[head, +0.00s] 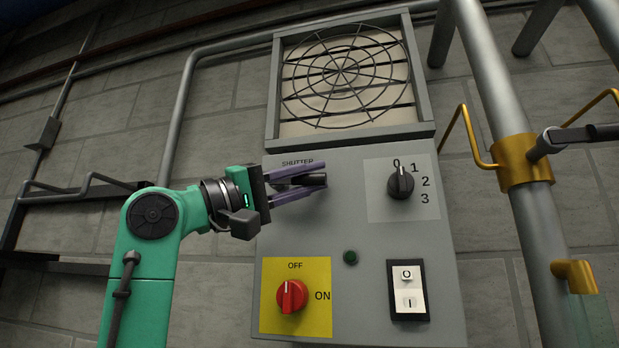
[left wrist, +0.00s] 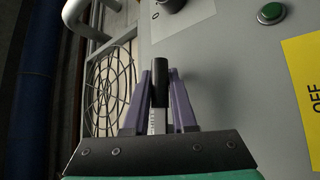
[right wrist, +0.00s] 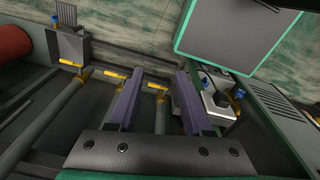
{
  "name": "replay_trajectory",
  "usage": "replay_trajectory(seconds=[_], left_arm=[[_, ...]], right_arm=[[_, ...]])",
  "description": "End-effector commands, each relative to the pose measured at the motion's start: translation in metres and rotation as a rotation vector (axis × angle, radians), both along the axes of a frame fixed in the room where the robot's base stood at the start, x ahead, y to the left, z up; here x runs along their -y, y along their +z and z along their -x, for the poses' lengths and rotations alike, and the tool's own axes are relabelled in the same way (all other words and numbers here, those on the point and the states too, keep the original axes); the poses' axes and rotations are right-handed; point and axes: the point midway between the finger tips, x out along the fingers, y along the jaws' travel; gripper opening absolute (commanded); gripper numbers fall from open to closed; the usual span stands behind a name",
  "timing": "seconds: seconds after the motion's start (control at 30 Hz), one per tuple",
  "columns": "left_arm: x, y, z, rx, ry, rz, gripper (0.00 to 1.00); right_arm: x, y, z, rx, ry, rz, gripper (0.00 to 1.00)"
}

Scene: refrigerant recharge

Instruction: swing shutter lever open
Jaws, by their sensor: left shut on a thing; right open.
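The shutter lever (head: 316,180) has a black grip and sits under the SHUTTER label on the grey control panel (head: 375,240). My left gripper (head: 310,180) has its two purple fingers around the grip, shut on it, and they partly hide it. In the left wrist view the black grip (left wrist: 161,82) stands between the fingertips. The shutter (head: 318,100), with light slats behind a round wire guard, is above the panel; its slats show dark gaps between them. My right gripper (right wrist: 158,90) is open and empty, away from the panel, and shows only in the right wrist view.
The panel also carries a black rotary selector (head: 400,183), a green button (head: 350,257), a red OFF/ON knob (head: 291,296) on yellow and a white rocker switch (head: 408,291). A thick grey pipe (head: 500,100) with brass fittings stands to the right.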

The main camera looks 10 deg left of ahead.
Motion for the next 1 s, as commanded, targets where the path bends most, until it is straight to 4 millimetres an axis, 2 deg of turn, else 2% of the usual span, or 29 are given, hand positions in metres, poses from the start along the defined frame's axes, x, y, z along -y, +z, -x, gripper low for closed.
replay_trajectory(seconds=[0.13,0.4,1.0], left_arm=[[0.003,-0.004,0.000,-0.007,-0.009,-0.006,0.00],[0.003,-0.004,0.000,-0.008,-0.009,-0.006,0.00],[0.003,-0.005,0.000,-0.008,-0.009,-0.006,0.00]], right_arm=[[-0.003,-0.002,0.008,-0.011,-0.001,-0.005,0.50],[-0.015,-0.004,0.008,-0.013,-0.002,-0.020,0.50],[-0.007,-0.003,0.005,-0.008,0.000,-0.010,0.50]])
